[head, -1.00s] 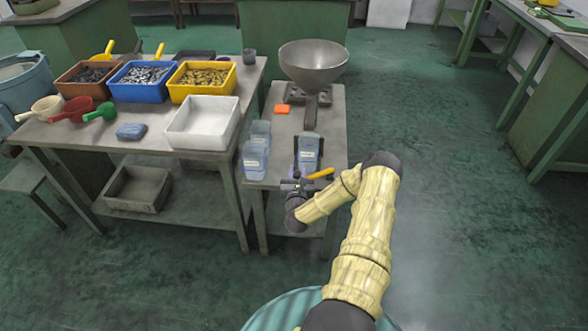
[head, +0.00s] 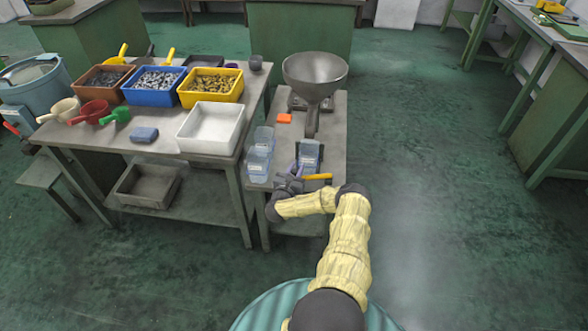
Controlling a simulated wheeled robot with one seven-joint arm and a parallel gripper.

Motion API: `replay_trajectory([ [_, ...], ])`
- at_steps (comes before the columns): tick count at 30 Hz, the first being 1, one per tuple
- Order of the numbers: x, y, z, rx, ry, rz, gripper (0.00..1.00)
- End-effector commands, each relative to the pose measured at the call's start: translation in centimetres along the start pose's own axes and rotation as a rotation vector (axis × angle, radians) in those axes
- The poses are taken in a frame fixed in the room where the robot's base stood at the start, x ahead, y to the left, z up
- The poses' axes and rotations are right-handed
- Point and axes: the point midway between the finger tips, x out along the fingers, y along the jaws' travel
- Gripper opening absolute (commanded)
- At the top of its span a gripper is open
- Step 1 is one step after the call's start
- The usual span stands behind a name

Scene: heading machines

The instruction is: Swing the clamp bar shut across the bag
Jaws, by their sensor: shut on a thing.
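The bag (head: 308,153) is clear bluish plastic with a pale label. It stands upright at the front of the narrow grey table, against a dark stand. The clamp bar with its yellow grip (head: 318,177) lies nearly level in front of the bag's lower part. My gripper (head: 291,179) is at the bar's left end, in front of and slightly left of the bag. It is shut on the clamp bar, though the fingers are small and partly hidden. I cannot tell whether the bar touches the bag.
Two similar bags (head: 260,159) stand close on the left. A metal hopper (head: 315,72) and an orange block (head: 284,118) are farther back. The left table holds a white tray (head: 211,128), coloured bins, scoops and a blue pack (head: 144,134). The floor to the right is clear.

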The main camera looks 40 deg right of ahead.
Motion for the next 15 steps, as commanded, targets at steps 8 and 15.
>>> replay_trajectory([
  [8, 0.01, 0.03, 0.05, 0.001, -0.002, 0.001, 0.33],
  [15, -0.04, 0.11, 0.05, 0.001, -0.002, 0.002, 0.47],
])
